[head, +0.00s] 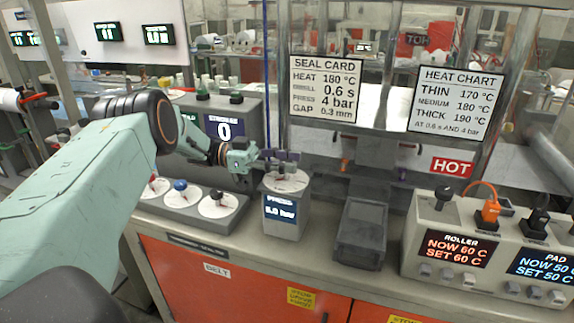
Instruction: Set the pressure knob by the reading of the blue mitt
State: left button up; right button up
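My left gripper (262,156) reaches in from the left, over the top of a grey pressure box. The box (286,224) has a round white dial (287,182) on top and a blue display (280,208) that seems to read 5.0 bar, though the digits are small. Dark finger parts are above the dial; the knob is partly hidden there, and I cannot tell whether they touch it or how far they are apart. I cannot make out a blue mitt. My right gripper is out of view.
A seal card (325,90) lists press 4 bar; a heat chart (457,100) hangs beside it. A panel with several dials (217,204) stands left of the box. A dark block (361,232) and the roller controller (455,250) stand to the right.

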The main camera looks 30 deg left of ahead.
pick_arm(q)
jog(key=shift+o, duration=1.3)
jog(key=shift+s, duration=0.15)
jog(key=shift+o, duration=0.2)
jog(key=shift+f, duration=0.15)
jog(key=shift+f, duration=0.1)
jog(key=v, duration=0.7)
jog(key=shift+a, duration=0.15)
